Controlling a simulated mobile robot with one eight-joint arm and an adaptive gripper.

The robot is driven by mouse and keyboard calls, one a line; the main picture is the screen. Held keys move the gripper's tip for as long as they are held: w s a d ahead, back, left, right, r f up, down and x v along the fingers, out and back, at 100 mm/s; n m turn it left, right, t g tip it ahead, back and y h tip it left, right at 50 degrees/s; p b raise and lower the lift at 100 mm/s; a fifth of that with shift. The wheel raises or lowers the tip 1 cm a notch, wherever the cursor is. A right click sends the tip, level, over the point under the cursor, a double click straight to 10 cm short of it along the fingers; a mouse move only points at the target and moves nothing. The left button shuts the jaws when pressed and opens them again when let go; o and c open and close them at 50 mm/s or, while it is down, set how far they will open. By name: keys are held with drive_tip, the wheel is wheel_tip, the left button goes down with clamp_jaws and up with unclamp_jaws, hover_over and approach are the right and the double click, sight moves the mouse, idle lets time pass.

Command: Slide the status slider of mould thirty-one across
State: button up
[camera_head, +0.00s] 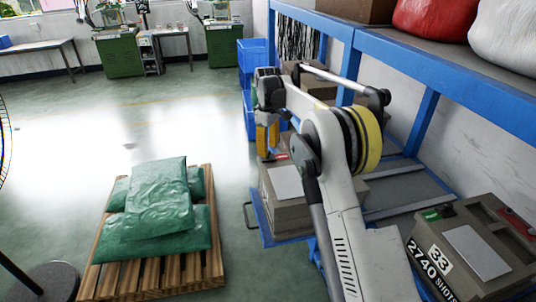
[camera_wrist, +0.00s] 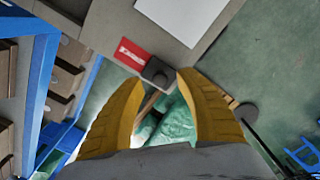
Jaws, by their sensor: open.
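A grey-brown mould (camera_head: 289,212) with a pale plate on top sits on the blue rack, below and beside my gripper (camera_head: 267,155). Its number is not visible, so I cannot tell if it is thirty-one. A red status label (camera_wrist: 131,53) shows at its edge in the wrist view, with a dark square slider knob (camera_wrist: 158,73) at the label's right end. My gripper's yellow fingers (camera_wrist: 162,80) are open, with the knob between or just beyond their tips. I cannot tell whether they touch it. The red label also shows in the head view (camera_head: 282,156).
Mould 33 (camera_head: 440,262) stands at the right with a green label. Blue rack posts (camera_head: 421,122) and an upper shelf with sacks (camera_head: 432,18) flank my arm. A pallet (camera_head: 150,280) of green bags (camera_head: 158,205) lies on the floor at left.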

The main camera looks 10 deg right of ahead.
sight(283, 156)
drive_tip(key=shift+f, duration=0.7)
clamp_jaws()
drive_tip(key=d+p, duration=0.1)
drive_tip(key=d, duration=0.4)
drive_tip(key=shift+r, duration=0.15)
drive_tip(key=shift+d, duration=0.25)
unclamp_jaws()
